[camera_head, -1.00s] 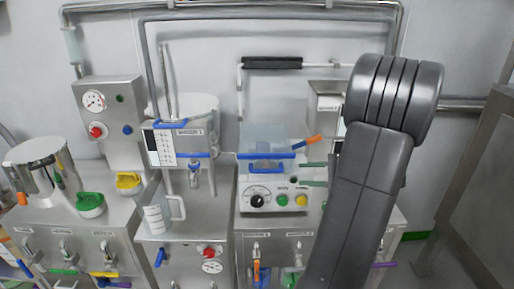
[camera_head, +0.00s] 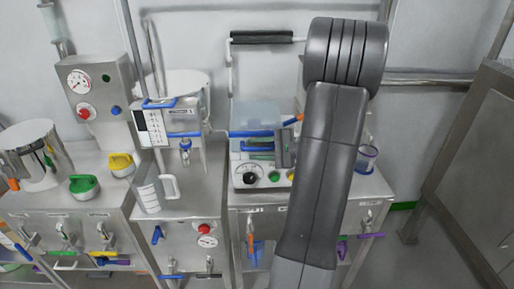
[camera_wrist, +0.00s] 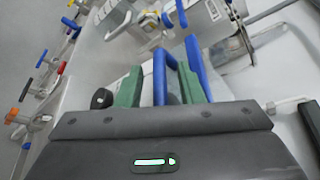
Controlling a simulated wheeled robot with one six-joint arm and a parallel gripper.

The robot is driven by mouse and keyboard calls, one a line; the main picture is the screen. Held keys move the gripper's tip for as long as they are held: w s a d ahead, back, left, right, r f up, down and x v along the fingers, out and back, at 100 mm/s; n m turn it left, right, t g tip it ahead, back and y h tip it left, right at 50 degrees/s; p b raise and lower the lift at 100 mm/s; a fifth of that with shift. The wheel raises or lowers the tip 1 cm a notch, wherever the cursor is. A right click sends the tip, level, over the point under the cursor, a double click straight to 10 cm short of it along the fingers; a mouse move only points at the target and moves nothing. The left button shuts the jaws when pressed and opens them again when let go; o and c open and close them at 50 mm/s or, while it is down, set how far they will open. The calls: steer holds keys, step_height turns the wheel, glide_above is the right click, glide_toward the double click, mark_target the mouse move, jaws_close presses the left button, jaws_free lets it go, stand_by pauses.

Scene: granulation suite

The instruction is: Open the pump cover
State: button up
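The pump (camera_head: 247,177) is a pale box with a black knob and buttons, on a steel cabinet. My gripper (camera_head: 272,152) is at the front of the pump, by the handle. In the wrist view, the green fingers of my gripper (camera_wrist: 158,80) are apart, with a blue bar of the handle (camera_wrist: 159,72) between them. I cannot tell whether they touch it. My arm hides the pump's right side.
A clear blue-rimmed beaker (camera_head: 366,160) stands right of my arm. A neighbouring machine with a keypad (camera_head: 168,120) and a white jug (camera_head: 150,190) are to the left. The floor at right is free before a steel cabinet (camera_head: 470,150).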

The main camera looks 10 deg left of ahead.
steer(key=shift+a, duration=0.25)
jaws_close()
steer(key=shift+r, duration=0.1)
